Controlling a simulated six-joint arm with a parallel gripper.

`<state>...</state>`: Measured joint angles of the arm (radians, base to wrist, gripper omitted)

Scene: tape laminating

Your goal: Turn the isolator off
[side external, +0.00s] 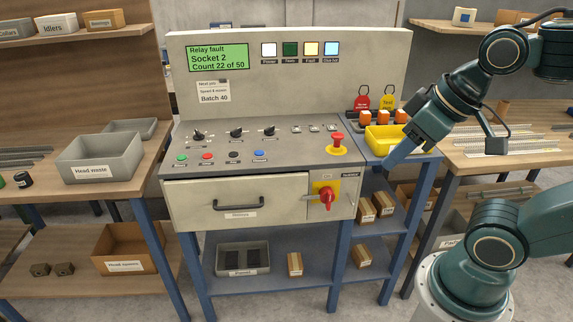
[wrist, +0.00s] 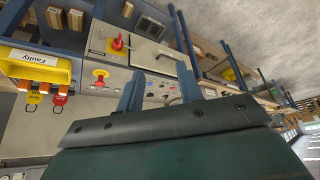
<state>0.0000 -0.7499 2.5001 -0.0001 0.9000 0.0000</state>
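The isolator (side external: 326,197) is a red rotary handle on a yellow plate, at the right end of the grey console's front, beside the drawer. It also shows near the top of the wrist view (wrist: 118,43). The handle looks roughly upright in the side view; its marked position is too small to read. My gripper (side external: 392,163) hangs above and to the right of the isolator, beside the yellow bin, clear of the handle. In the wrist view its two blue fingers (wrist: 157,45) are spread apart with nothing between them.
A red emergency-stop button (side external: 338,143) stands on the console top above the isolator. A yellow bin (side external: 386,138) with orange-topped parts and red and yellow tags behind it is close to my gripper. The drawer (side external: 237,203) is shut. The space before the isolator is clear.

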